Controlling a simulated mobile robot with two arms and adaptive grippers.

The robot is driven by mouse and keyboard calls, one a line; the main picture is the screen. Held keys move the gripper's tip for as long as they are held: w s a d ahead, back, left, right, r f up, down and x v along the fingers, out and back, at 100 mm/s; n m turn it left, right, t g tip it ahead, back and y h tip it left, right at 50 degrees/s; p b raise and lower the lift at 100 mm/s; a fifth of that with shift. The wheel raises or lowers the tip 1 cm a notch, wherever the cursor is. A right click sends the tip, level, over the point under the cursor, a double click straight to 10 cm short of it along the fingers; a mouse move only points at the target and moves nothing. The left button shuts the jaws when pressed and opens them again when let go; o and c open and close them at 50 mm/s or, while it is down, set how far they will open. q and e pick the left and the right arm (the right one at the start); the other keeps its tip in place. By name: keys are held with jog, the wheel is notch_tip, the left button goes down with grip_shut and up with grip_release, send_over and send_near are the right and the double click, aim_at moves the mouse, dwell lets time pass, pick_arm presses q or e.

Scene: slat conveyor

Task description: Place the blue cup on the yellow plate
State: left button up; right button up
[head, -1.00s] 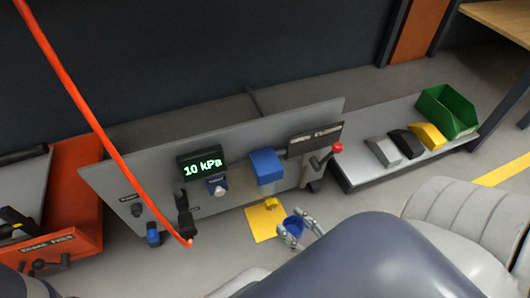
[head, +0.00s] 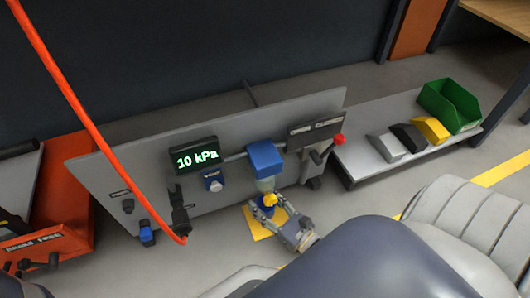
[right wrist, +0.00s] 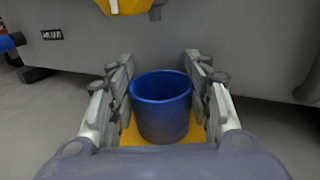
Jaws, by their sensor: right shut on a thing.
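The blue cup (right wrist: 161,108) stands upright between the fingers of my right gripper (right wrist: 161,100) in the right wrist view. The gripper is shut on it. In the head view my right gripper (head: 274,211) reaches in front of the panel, and the cup is mostly hidden there by fingers and a yellow fitting. The yellow plate (head: 256,226) lies flat on the floor beside and under the gripper. In the right wrist view yellow plate (right wrist: 128,136) shows around the cup's base. I cannot tell whether the cup touches it. My left gripper is not in view.
A grey panel (head: 120,160) stands just behind, with a 10 kPa display (head: 195,158) and a blue box (head: 265,158). The yellow fitting (head: 270,198) hangs close over the cup. A red hose (head: 80,110) crosses the left. A green bin (head: 450,105) stands right.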

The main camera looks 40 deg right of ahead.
jog(key=shift+f, duration=0.15)
jog(key=o, duration=1.1)
jog(key=shift+c, duration=0.2)
jog(key=shift+r, duration=0.3)
jog(key=s, duration=0.4)
jog(key=s+d, duration=0.1)
jog(key=s, duration=0.3)
jog(key=s+d+p, duration=0.1)
jog(key=s, duration=0.3)
jog(key=shift+f, duration=0.1)
